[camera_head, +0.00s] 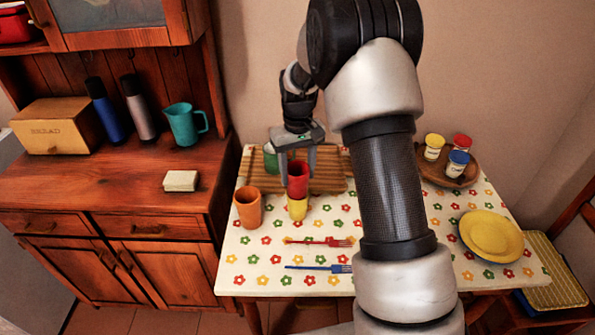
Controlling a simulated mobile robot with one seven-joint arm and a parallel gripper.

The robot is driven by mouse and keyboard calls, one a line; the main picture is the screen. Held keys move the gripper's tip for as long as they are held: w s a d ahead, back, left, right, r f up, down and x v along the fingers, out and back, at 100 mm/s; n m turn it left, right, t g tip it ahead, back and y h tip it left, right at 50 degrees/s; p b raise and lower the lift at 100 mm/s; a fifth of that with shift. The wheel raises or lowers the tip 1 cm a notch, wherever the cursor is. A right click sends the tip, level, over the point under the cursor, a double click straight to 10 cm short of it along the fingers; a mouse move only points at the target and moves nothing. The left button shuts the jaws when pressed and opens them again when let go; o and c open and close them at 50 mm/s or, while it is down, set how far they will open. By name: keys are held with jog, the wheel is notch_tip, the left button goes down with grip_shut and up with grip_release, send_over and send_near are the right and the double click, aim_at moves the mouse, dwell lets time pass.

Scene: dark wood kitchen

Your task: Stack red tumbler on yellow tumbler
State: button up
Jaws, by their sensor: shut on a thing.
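In the head view the red tumbler (298,180) is upright directly above the yellow tumbler (297,209). The red one hides the upper part of the yellow one; I cannot tell whether they touch. The yellow tumbler stands on the flowered tablecloth near the wooden board. My gripper (297,172) points down with its fingers on either side of the red tumbler, shut on it.
An orange tumbler (249,207) stands close on the left. A red fork (322,242) and a blue fork (320,268) lie in front. Yellow plates (491,236) and a tray of jars (433,175) are right.

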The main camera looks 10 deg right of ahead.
jog(key=shift+f, duration=0.4)
jog(key=o, duration=1)
jog(key=shift+o, duration=0.2)
jog(key=shift+r, duration=0.1)
